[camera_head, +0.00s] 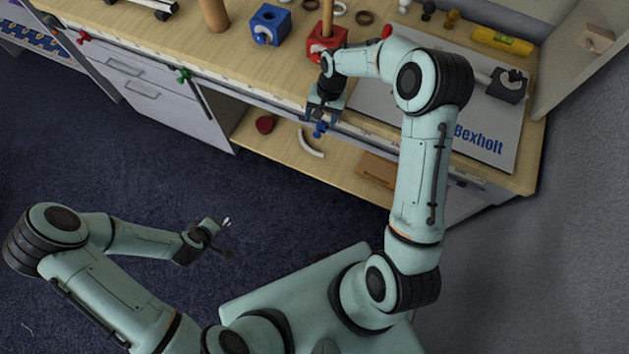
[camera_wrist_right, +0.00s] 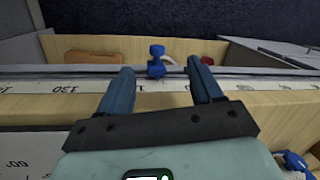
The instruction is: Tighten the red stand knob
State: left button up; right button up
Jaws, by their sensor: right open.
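A red stand block (camera_head: 327,42) with a wooden post stands on the bench; my right arm partly covers it, and its knob cannot be made out clearly. My right gripper (camera_head: 323,114) is open at the bench's front edge, pointing down, in front of the red stand. In the right wrist view the open gripper (camera_wrist_right: 160,66) has a blue knob (camera_wrist_right: 156,62) on the edge rail between its finger lines; contact cannot be told. The blue knob also shows in the head view (camera_head: 320,130). My left gripper (camera_head: 215,238) is over the floor, far from the bench.
A blue stand block (camera_head: 268,23) stands left of the red one. A red knob (camera_head: 82,37) and a green knob (camera_head: 183,75) are on the front edge. A grey board (camera_head: 480,135) lies right. A lower shelf (camera_head: 335,172) holds a red round piece (camera_head: 264,124).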

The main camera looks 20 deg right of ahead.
jog(key=s+a+f+n+y, duration=0.1)
jog(key=s+a+f, duration=0.3)
jog(key=s+f, duration=0.2)
jog(key=s+a+f, duration=0.4)
jog(key=s+f, duration=0.2)
jog(key=f, duration=0.3)
jog(key=shift+s+f+n+y, duration=0.15)
jog(key=shift+s+n+y, duration=0.25)
pick_arm(q)
jog(key=s+d+f+g+h, duration=0.1)
jog(key=s+d+g, duration=0.1)
jog(key=s, duration=0.5)
jog(key=s+d+f+m+g, duration=0.1)
jog(key=s+d+f+g, duration=0.1)
jog(key=s, duration=0.5)
jog(key=shift+d+f+g+h, duration=0.2)
jog(key=shift+d+g+h, duration=0.2)
jog(key=shift+d+g, duration=0.25)
pick_arm(e)
jog(key=s+a+f, duration=0.1)
jog(key=s+f, duration=0.1)
jog(key=s, duration=0.5)
jog(key=s+a+f+n, duration=0.1)
jog(key=s+a+f, duration=0.1)
jog(key=s, duration=0.5)
jog(key=shift+a+g, duration=0.15)
jog(key=shift+g, duration=0.15)
